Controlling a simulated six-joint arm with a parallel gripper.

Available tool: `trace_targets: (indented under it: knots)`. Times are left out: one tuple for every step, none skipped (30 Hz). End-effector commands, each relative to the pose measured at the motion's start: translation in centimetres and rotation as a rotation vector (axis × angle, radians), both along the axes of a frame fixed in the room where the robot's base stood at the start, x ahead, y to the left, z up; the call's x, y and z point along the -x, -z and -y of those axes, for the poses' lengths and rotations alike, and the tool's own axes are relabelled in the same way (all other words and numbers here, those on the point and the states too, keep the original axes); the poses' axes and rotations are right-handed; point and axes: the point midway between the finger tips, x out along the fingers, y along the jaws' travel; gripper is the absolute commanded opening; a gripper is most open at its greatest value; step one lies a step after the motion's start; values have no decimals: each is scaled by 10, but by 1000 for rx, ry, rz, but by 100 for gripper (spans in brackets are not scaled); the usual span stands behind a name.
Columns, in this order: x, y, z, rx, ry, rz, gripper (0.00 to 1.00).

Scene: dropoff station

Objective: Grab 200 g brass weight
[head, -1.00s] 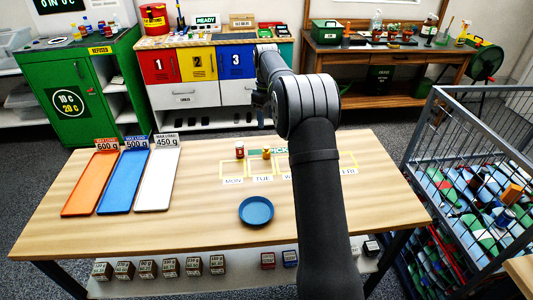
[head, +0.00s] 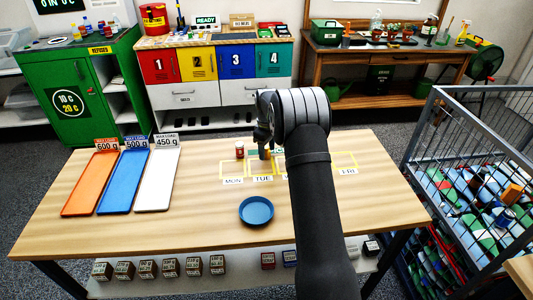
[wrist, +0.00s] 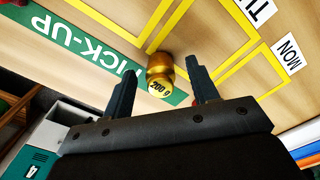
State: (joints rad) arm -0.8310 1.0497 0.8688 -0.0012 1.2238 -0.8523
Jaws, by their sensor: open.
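The brass weight (wrist: 160,64), with a yellow label reading "200 g", stands on the wooden table by the green PICK-UP strip in the wrist view. My gripper (wrist: 161,68) is open, with one dark finger on either side of the weight in the picture. A visible gap separates the weight from each finger, and I cannot tell how far down it lies beyond the tips. In the head view my gripper (head: 264,152) is over the back of the table at the TUE marking and hides most of the weight.
A small red-and-white container (head: 239,149) stands left of my gripper, near the MON label. A blue round dish (head: 256,211) lies nearer the front. Orange (head: 91,184), blue (head: 124,182) and white (head: 157,180) trays lie at left. A wire cart (head: 470,180) stands to the right.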

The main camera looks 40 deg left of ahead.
Motion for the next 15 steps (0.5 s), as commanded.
trace_targets:
  knots:
    - [0,4,0,0,0,1,54]
    - [0,5,0,0,0,1,54]
    - [0,5,0,-1,0,2,54]
    - [0,5,0,-1,0,2,54]
    - [0,5,0,-1,0,2,54]
    - [0,5,0,-1,0,2,54]
    - [0,5,0,-1,0,2,54]
    - [0,5,0,-1,0,2,50]
    - [0,5,0,-1,0,2,42]
    - [0,5,0,-1,0,2,36]
    - [0,5,0,-1,0,2,30]
    - [0,5,0,-1,0,2,23]
    - [0,5,0,-1,0,2,17]
    - [0,5,0,-1,0,2,11]
    - [0,5,0,-1,0,2,3]
